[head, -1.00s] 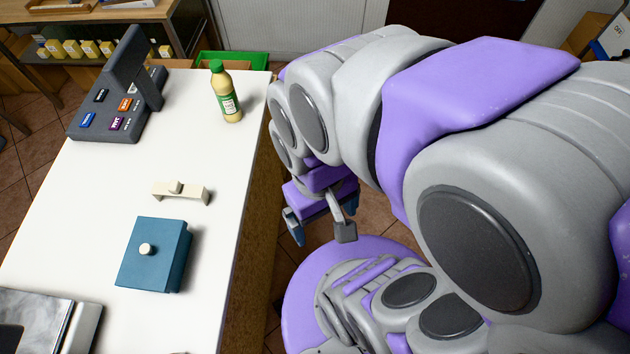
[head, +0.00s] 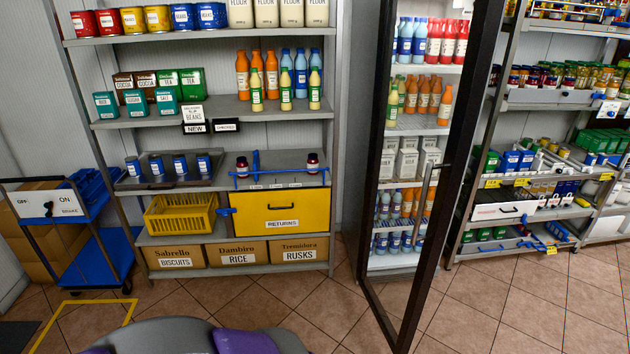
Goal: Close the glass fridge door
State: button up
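The glass fridge door (head: 461,118) stands open in the head view, swung out toward me, with a dark frame and a long vertical metal handle (head: 424,203). Behind and to its left is the lit fridge interior (head: 411,126), with shelves of bottles and white cartons seen partly through the glass. The door's free edge reaches down close to the tiled floor. My gripper is not in view; only grey and purple parts of my own body show at the bottom edge.
A shelf unit (head: 341,130) with tins, bottles, a yellow basket (head: 181,215) and a yellow returns drawer (head: 281,211) stands left of the fridge. A blue trolley (head: 93,262) is at far left. Stocked shelves (head: 483,208) stand at right. The tiled floor (head: 500,312) in front is clear.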

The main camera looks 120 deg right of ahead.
aim_at(486, 16)
jog(key=z, duration=4.85)
jog(key=i+l+z, duration=0.1)
jog(key=i+z, duration=0.15)
jog(key=i, duration=0.1)
